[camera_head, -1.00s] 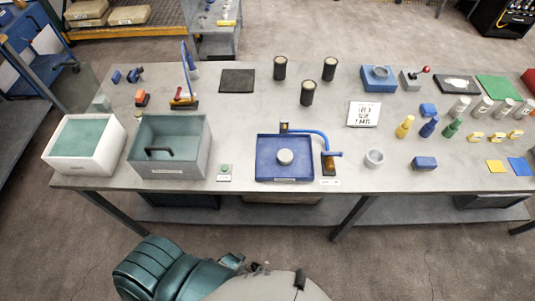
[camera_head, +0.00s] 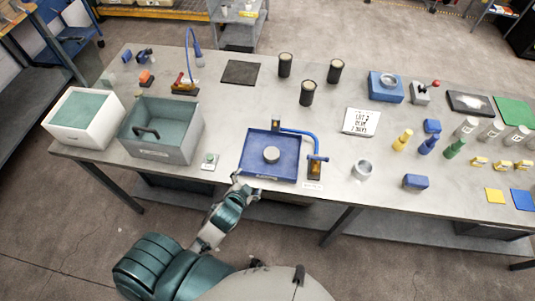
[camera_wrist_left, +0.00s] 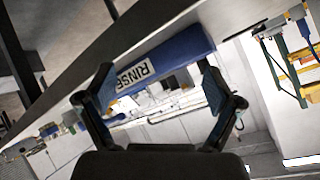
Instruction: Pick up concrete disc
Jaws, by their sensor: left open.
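The concrete disc (camera_head: 271,154) is a small pale grey round piece lying in the blue rinse tray (camera_head: 250,166) near the front edge of the table. My left gripper (camera_head: 240,180) is just in front of the tray's front left corner, apart from the disc. In the left wrist view my left gripper (camera_wrist_left: 160,95) is open and empty, with the blue tray front and its "RINSE" label (camera_wrist_left: 132,75) beyond the fingers. The disc is not visible in the wrist view. My right gripper is not in view.
A blue hose fixture (camera_head: 316,167) stands at the tray's right side. A grey bin (camera_head: 168,153) and a small green-button box (camera_head: 209,161) are to its left. A grey ring (camera_head: 363,169) stands to the right. Dark cylinders (camera_head: 307,93) stand behind.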

